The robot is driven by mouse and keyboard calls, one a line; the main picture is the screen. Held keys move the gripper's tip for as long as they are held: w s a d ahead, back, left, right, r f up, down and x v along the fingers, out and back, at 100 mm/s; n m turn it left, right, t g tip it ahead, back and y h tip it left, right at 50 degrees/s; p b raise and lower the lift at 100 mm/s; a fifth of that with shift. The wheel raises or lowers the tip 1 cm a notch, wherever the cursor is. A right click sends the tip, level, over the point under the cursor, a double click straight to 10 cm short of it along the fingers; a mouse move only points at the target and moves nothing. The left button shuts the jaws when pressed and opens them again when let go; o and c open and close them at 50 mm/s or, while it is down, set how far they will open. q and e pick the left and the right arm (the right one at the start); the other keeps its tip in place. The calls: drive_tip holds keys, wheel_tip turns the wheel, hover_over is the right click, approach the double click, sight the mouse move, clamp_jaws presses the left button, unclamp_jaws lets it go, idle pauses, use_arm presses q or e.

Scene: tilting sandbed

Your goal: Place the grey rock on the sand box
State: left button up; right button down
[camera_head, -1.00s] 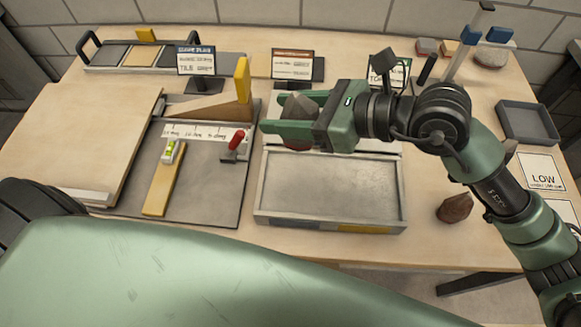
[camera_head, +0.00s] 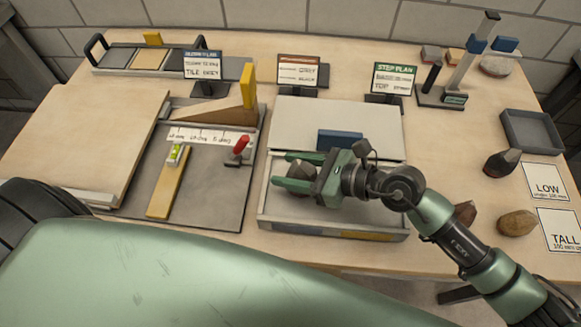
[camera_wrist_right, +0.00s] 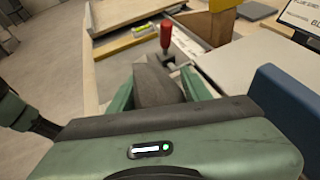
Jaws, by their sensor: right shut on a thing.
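My right gripper (camera_head: 300,176) is shut on the grey rock (camera_head: 302,168), low over the left part of the sand box (camera_head: 285,227). The box is a shallow tray with a pale rim and a yellow and blue strip on its front. In the right wrist view, the grey rock (camera_wrist_right: 155,86) sits between the two green fingers. I cannot tell whether the rock touches the sand, as its underside is hidden. My left gripper is out of view.
A blue block (camera_head: 340,140) stands on the pale panel behind the box. A red-handled clamp (camera_head: 240,146) is to the left. A dark rock (camera_head: 502,162), a brown rock (camera_head: 517,223) and a reddish rock (camera_head: 465,212) lie right, near an empty grey tray (camera_head: 530,131).

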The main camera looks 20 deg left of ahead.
sight(315, 174)
drive_tip(key=shift+f, duration=0.1)
drive_tip(key=c, duration=0.7)
unclamp_jaws()
drive_tip(key=shift+o, duration=0.2)
drive_tip(key=shift+r, duration=0.25)
drive_tip(key=b+v, duration=0.1)
drive_tip(key=v, duration=0.4)
drive_tip(key=b+v, duration=0.1)
drive_tip(key=v, duration=0.4)
drive_tip(key=shift+d+f, duration=0.1)
drive_tip(key=shift+d, duration=0.3)
drive_tip(key=shift+d+r+b, duration=0.3)
drive_tip(key=shift+d+r, duration=0.05)
drive_tip(key=shift+d, duration=0.2)
drive_tip(key=shift+s, duration=0.1)
